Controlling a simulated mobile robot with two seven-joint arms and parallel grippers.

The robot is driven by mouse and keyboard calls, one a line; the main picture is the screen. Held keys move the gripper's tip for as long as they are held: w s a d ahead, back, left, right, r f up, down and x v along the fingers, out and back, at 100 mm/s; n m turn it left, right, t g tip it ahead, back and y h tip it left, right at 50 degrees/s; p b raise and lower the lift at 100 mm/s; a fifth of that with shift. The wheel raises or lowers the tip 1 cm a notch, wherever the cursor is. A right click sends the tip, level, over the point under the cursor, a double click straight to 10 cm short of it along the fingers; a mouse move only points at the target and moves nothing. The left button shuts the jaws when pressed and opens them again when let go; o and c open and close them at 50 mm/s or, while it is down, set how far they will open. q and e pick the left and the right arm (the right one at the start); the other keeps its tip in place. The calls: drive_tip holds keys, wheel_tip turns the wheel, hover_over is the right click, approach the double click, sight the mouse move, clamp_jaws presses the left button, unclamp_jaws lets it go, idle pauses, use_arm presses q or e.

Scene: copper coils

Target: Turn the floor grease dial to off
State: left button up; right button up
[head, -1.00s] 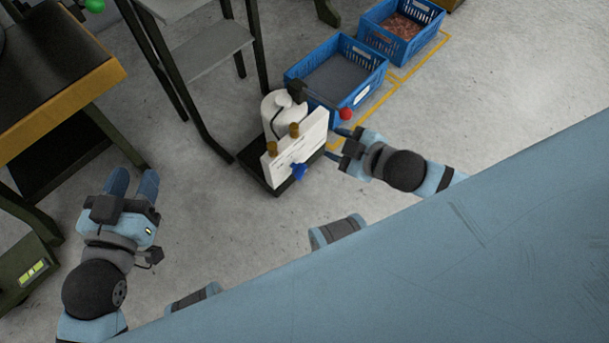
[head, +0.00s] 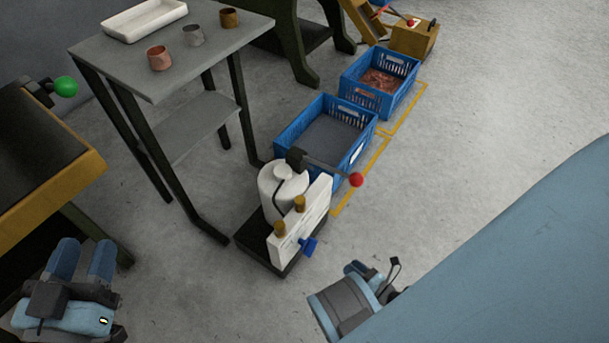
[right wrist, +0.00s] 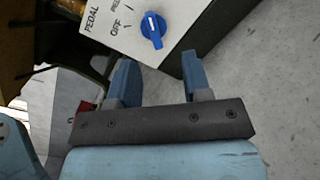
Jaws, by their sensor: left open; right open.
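The floor grease unit is a white panel (head: 287,238) with a white canister (head: 283,190) behind it, on a dark base. A blue dial (head: 309,246) is on the panel's front. In the right wrist view the blue dial (right wrist: 153,30) has a white line, with "OFF" and other lettering to its left; I cannot tell which mark it points at. My right gripper (right wrist: 158,62) is open and empty, its fingertips short of the dial and apart from it. In the head view its fingers are not clearly seen. My left gripper (head: 88,245) is open and empty at the lower left.
A red-tipped lever (head: 356,180) sticks out right of the unit. Blue crates (head: 352,160) stand behind it. A grey table (head: 205,58) with small cups is at the upper left, a workbench (head: 60,190) at the left. The floor to the right is clear.

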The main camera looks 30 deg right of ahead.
drive_tip(key=f+n+y, duration=0.1)
drive_tip(key=n+y, duration=0.1)
use_arm(q)
drive_tip(key=shift+w+a+r+m+h+b, duration=0.1)
drive_tip(key=shift+w+a+m+h+b, duration=0.25)
drive_tip(key=shift+w+m+b, duration=0.45)
use_arm(e)
approach(308, 245)
drive_tip(key=x, duration=0.7)
drive_tip(key=shift+w+f+n+g, duration=0.2)
drive_tip(key=shift+f+n+g, duration=0.1)
drive_tip(key=shift+f, duration=0.2)
use_arm(q)
drive_tip(key=shift+s, duration=0.15)
use_arm(e)
drive_tip(key=shift+d, duration=0.15)
clamp_jaws()
